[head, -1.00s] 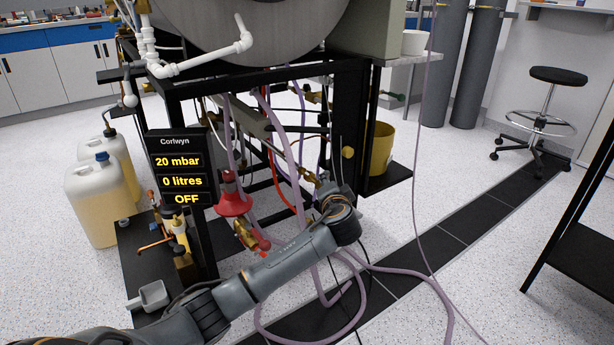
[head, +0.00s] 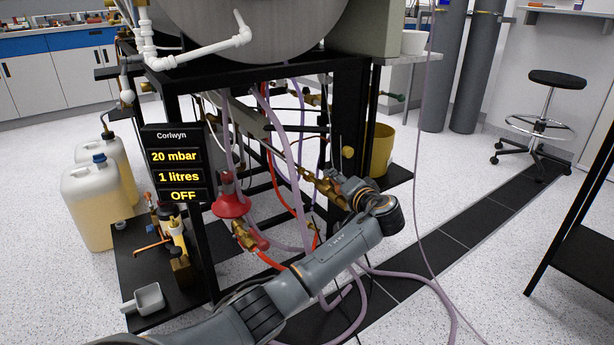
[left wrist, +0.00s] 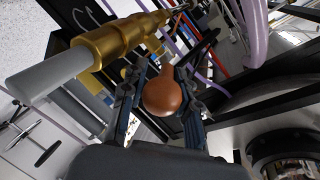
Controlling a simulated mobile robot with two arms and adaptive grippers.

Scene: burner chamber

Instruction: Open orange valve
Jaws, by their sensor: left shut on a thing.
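The orange valve's round orange-brown handle (left wrist: 163,97) shows in the left wrist view, with its brass body (left wrist: 118,38) above and to the left. My left gripper (left wrist: 162,85) is shut on the handle, one finger on each side. In the head view my left arm reaches in from the bottom left, and its gripper (head: 352,188) is at the brass fitting (head: 322,184) on the rig's right side. There the gripper hides the handle. My right gripper is in neither view.
A display (head: 175,165) reads 20 mbar, 1 litres, OFF. A red cone-shaped part (head: 231,198) and another brass valve (head: 246,236) are close beside my arm. Mauve hoses (head: 400,277) hang and loop on the floor. A black frame (head: 350,110) stands behind.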

